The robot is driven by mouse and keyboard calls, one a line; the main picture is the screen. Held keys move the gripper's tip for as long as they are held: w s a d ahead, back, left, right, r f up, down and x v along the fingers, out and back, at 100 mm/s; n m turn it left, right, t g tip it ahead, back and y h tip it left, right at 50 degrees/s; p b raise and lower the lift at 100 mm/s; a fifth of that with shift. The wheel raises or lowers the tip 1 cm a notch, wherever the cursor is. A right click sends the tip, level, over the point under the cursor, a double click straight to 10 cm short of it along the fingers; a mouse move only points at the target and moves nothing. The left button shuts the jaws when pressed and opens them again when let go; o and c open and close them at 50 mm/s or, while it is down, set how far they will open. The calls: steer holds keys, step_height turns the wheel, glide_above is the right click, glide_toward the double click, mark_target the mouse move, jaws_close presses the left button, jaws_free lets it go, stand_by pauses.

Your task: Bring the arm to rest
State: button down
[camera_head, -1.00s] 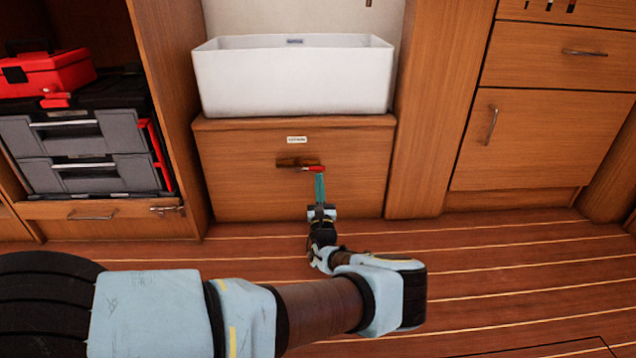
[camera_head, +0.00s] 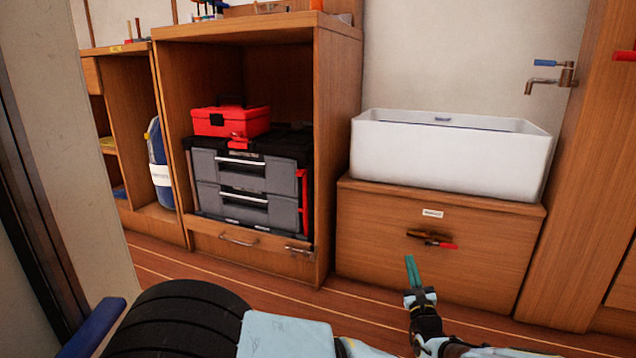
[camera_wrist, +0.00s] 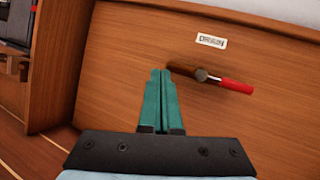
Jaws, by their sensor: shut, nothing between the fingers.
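My gripper (camera_head: 411,271) is shut and empty, with its teal fingers together. In the head view it is in front of the wooden cabinet front (camera_head: 370,262) under the white basin, below and left of a brown valve with a red lever (camera_head: 430,238). In the wrist view the closed fingertips (camera_wrist: 161,74) point at the panel, with the valve and its red lever (camera_wrist: 234,86) just beyond to the right. I see a gap between fingers and valve in the head view. My arm reaches forward low over the floor; part of it is cut off by the frame's lower edge.
The white basin (camera_head: 450,158) sits on the cabinet. A wooden shelf unit (camera_head: 338,130) to the left holds grey drawer cases (camera_head: 246,190) and a red toolbox (camera_head: 231,121). A tap (camera_head: 554,80) is on the right. Some wooden floor (camera_head: 165,265) is clear in front.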

steer(key=w+a+r+n+g+y+p, duration=0.1)
steer(key=a+r+n+g+y, duration=0.15)
steer(key=a+n+y, duration=0.4)
steer(key=w+a+r+n+g+y+p, duration=0.1)
steer(key=a+r+n+g+y, duration=0.2)
steer(key=a, duration=0.6)
steer(key=w+a+r+n+g+y+p, duration=0.1)
steer(key=a+r+n+g+y, duration=0.1)
steer(key=a+n+g+y, duration=0.45)
steer(key=s+a+r+n+g+h+p, duration=0.2)
steer(key=s+a+r+n+g+h, duration=0.1)
steer(key=s+a+n+g, duration=0.25)
steer(key=s+a+r+n+g+h+p, duration=0.1)
steer(key=s+a+r+n+g+h, duration=0.2)
steer(key=s+a, duration=0.4)
steer(key=s+a+r+n+h+p, duration=0.1)
steer(key=s+r+n+h+p, duration=0.35)
steer(key=r, duration=0.55)
steer(key=s+a+r+n+h+p, duration=0.15)
steer(key=s+r+n+h, duration=0.3)
steer(key=s+r, duration=0.45)
step_height(320, 180, up, 38)
steer(key=w+d+p, duration=0.1)
steer(key=p, duration=3.6)
steer(key=shift+w+m+h+p, duration=0.15)
steer(key=shift+m+h+p, duration=0.2)
steer(key=shift+m+h, duration=0.1)
